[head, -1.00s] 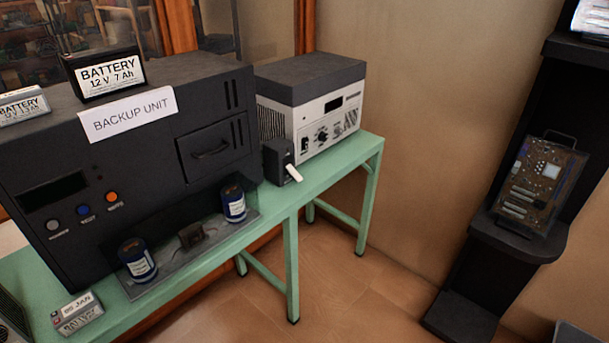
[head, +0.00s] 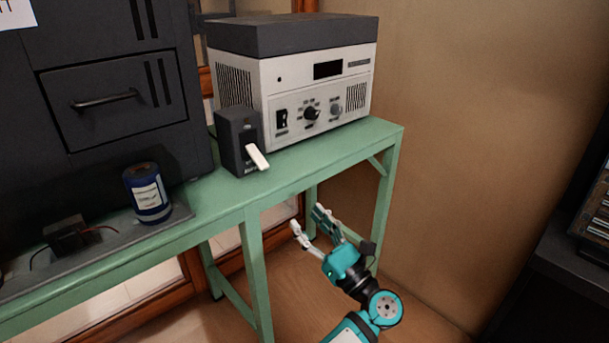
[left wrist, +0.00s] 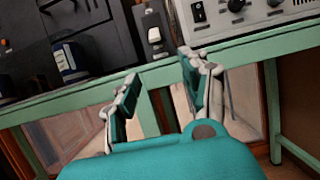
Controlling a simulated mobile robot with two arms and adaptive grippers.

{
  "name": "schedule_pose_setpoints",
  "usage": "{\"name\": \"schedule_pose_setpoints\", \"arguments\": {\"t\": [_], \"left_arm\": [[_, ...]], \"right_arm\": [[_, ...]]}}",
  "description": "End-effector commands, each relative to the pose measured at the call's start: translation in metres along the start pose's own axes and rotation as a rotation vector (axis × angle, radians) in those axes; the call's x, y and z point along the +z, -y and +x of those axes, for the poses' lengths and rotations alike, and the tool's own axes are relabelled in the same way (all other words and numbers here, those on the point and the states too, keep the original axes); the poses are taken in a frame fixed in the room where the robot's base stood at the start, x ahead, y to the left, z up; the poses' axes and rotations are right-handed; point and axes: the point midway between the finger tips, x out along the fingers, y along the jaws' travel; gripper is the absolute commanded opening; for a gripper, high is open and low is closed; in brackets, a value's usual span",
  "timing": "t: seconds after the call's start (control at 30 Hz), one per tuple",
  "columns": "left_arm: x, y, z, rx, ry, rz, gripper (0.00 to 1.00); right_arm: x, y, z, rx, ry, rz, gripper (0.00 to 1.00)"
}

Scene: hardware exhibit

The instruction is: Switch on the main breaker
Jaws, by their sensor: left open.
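The main breaker looks to be the small dark box (head: 236,142) on the green table, with a white lever (head: 257,157) on its front. The lever sticks out and slants downward. In the left wrist view the box (left wrist: 144,28) and its lever (left wrist: 155,37) show beyond the fingers, near the top. My left gripper (head: 307,218) is open and empty, in front of the table and lower than its top in the head view, to the right of and below the lever, apart from it. The open fingers also show in the left wrist view (left wrist: 160,68). My right gripper is not in view.
A white and grey power unit (head: 318,98) with knobs and a switch stands right behind the breaker. A large dark cabinet (head: 100,95) and a blue can (head: 147,195) are to the left. The green table's front edge (head: 330,157) lies between gripper and breaker.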

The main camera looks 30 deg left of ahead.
Motion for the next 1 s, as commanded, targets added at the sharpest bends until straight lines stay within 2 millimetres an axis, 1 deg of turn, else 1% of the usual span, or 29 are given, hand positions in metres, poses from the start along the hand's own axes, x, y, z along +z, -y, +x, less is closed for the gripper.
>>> {"name": "schedule_pose_setpoints", "arguments": {"t": [0.13, 0.27, 0.7, 0.8, 0.9, 1.0], "left_arm": [[0.010, -0.005, 0.007, 0.031, 0.028, 0.008, 0.46], [0.011, -0.005, 0.025, 0.031, 0.029, 0.009, 0.46], [0.012, -0.007, 0.120, 0.027, 0.027, 0.009, 0.46], [0.012, -0.008, 0.140, 0.027, 0.026, 0.010, 0.46], [0.012, -0.008, 0.155, 0.027, 0.025, 0.010, 0.46], [0.012, -0.008, 0.166, 0.025, 0.024, 0.010, 0.46]], "right_arm": [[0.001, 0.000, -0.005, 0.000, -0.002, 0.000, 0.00], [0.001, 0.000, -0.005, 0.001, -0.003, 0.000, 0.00], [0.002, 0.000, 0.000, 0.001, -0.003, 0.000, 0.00], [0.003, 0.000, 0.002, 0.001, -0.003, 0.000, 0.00], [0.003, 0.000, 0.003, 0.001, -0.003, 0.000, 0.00], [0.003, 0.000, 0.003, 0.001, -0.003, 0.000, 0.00]]}}
